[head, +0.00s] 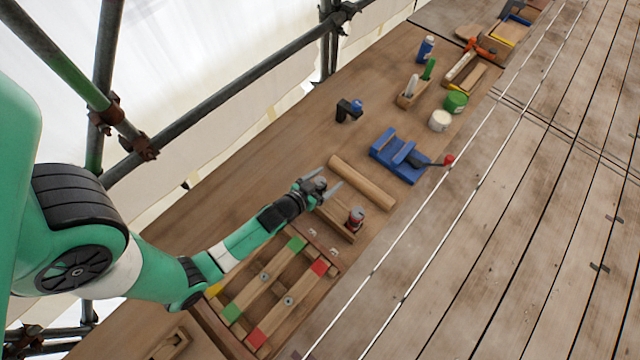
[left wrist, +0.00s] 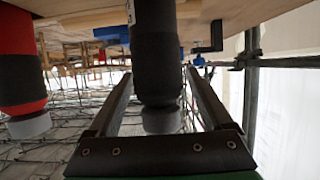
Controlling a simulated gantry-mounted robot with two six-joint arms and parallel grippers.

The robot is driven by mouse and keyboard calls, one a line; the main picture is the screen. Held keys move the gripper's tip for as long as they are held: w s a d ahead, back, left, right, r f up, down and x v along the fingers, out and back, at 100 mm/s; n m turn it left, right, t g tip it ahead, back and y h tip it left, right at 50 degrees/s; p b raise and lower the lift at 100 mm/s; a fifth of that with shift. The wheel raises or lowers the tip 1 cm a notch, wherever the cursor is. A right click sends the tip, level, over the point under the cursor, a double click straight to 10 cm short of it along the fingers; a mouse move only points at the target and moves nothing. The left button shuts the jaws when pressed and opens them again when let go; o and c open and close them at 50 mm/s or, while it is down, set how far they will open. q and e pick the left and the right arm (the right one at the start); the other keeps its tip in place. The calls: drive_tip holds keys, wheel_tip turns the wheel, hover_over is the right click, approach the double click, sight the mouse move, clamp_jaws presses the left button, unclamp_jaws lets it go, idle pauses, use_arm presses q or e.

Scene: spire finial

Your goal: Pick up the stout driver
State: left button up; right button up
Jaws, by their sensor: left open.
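A red and black driver (head: 356,217) stands at the rack's other end, clear of the gripper. It also shows at the left edge of the left wrist view (left wrist: 18,65). In the head view the gripper hides the dark handle. I cannot tell for certain which one is the stout driver. My right gripper is not in view.
A wooden roller (head: 362,182) lies just beyond the rack. A blue vise-like block (head: 400,158) stands farther right. A wooden frame with red and green pads (head: 278,290) lies nearer. Scaffold poles (head: 230,85) run along the left.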

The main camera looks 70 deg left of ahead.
use_arm(q)
clamp_jaws()
idle(0.3)
idle(1.1)
